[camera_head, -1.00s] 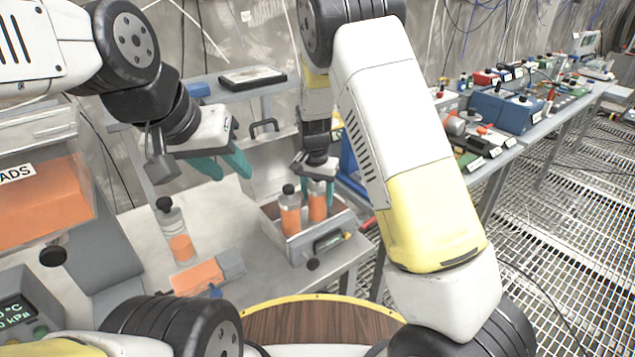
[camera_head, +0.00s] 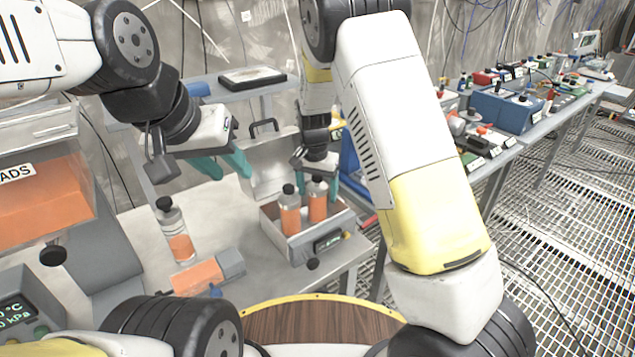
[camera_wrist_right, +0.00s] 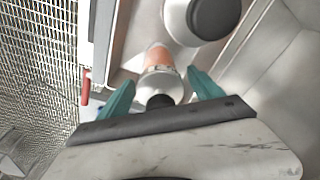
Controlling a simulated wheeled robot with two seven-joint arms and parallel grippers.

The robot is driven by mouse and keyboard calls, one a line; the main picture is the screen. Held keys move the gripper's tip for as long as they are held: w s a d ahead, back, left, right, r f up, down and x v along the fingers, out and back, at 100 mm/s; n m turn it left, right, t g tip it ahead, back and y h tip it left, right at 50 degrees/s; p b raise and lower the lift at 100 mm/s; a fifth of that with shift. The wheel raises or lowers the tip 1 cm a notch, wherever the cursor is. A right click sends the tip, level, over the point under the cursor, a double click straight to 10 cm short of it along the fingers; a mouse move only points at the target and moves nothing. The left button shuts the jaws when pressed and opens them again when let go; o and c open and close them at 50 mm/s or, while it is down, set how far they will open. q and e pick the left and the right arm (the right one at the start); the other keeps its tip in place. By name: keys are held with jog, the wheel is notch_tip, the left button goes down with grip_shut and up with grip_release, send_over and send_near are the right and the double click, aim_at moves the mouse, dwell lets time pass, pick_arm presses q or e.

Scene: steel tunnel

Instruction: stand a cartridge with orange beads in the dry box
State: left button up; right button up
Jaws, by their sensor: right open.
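The dry box (camera_head: 298,258) is an open metal case with its lid raised at the back. Two capped cartridges with orange beads stand upright in it, a left one (camera_head: 290,215) and a right one (camera_head: 317,206). My right gripper (camera_head: 317,170) is open, its teal fingers spread either side of the right cartridge's top. In the right wrist view this cartridge (camera_wrist_right: 158,62) lies between the open fingers (camera_wrist_right: 162,92), with a gap on each side. My left gripper (camera_head: 224,166) is open and empty above the bench, left of the box.
Another cartridge with orange beads (camera_head: 176,237) stands on the bench left of the box. An orange-bead bin (camera_head: 45,205) is at far left. Side benches with instruments (camera_head: 505,108) run along the right.

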jog(key=r, duration=0.7)
jog(key=s+r, duration=0.1)
jog(key=r, duration=0.2)
jog(key=shift+s+a+r, duration=0.1)
jog(key=shift+a+r, duration=0.05)
jog(key=shift+a, duration=0.05)
jog(key=s+d+r+n+t+y, duration=0.1)
jog(key=s+d+r+y, duration=0.1)
jog(key=s+d+r, duration=0.5)
jog(key=s+d+r+n+t+y, duration=0.1)
jog(key=s+d+r+n+t, duration=0.1)
jog(key=s+d+r, duration=0.6)
jog(key=s+n+t, duration=0.1)
jog(key=s, duration=0.9)
jog(key=shift+s+a+f+n+t, duration=0.2)
jog(key=shift+s+a+n+t, duration=0.1)
jog(key=shift+t, duration=0.1)
jog(key=shift+c, duration=0.2)
